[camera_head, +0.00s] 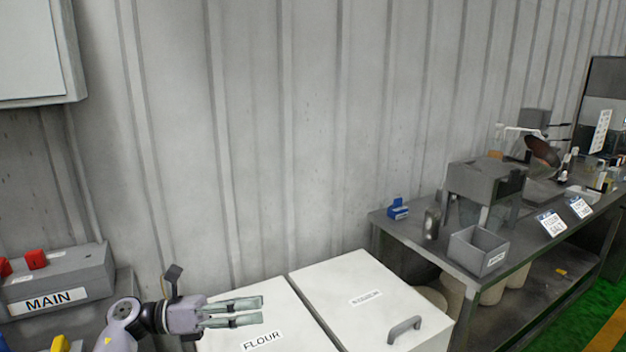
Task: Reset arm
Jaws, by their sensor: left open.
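My left gripper (262,312) is in the lower left of the head view, its arm coming in from the bottom left. Its two fingers point right and are apart, with nothing between them. It is over the white lid labelled FLOUR (290,338); the gap in height cannot be told. My right gripper does not show.
A second white lid with a handle (405,328) lies to the right. A grey box labelled MAIN (80,272) with red switches stands at the left. A metal table (445,262) at the right bears a grey bin (478,250) and equipment. A ribbed wall (280,130) stands behind.

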